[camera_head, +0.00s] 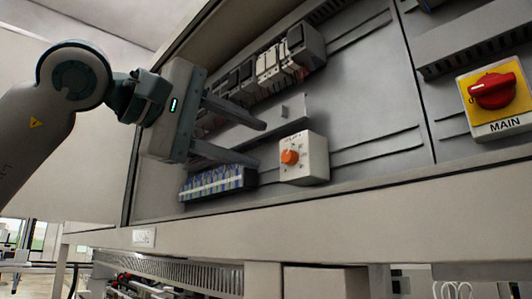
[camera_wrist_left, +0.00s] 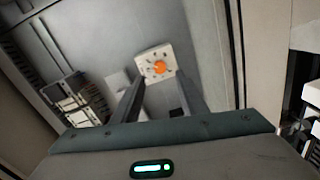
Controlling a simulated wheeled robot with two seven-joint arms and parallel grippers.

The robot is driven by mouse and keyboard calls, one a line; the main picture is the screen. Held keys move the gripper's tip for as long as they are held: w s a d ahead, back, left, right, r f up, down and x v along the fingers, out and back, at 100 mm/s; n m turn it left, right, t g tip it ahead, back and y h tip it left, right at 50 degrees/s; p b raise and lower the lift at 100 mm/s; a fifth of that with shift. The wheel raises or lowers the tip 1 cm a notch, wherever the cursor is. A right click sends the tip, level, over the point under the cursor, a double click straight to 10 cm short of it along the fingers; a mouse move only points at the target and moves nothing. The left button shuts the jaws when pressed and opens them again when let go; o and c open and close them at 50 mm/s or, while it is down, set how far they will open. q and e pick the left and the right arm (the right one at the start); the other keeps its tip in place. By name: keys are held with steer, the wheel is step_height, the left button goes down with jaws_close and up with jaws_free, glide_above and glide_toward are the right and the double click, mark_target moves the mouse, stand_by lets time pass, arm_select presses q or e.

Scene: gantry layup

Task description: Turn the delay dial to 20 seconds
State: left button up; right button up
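The delay dial is an orange knob (camera_head: 289,157) on a white timer box (camera_head: 313,160) mounted on the cabinet's back panel. Marks surround the knob, but they are too small to read. In the left wrist view the knob (camera_wrist_left: 159,67) and the white box (camera_wrist_left: 146,54) show beyond the fingertips. My left gripper (camera_head: 262,144) is open and empty, its two fingers pointing at the box from the left. The fingertips look apart from the knob. My right gripper is in neither view.
A row of modules (camera_head: 268,70) sits above the dial. A terminal strip with blue parts (camera_head: 218,182) lies at its lower left. A red MAIN switch (camera_head: 493,91) on a yellow plate is at the right. The cabinet's lower edge (camera_head: 330,200) runs below.

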arm_select(q)
steer(key=v, duration=1)
steer(key=shift+s+a+b, duration=0.15)
steer(key=shift+a+b, duration=0.05)
steer(key=shift+b, duration=0.1)
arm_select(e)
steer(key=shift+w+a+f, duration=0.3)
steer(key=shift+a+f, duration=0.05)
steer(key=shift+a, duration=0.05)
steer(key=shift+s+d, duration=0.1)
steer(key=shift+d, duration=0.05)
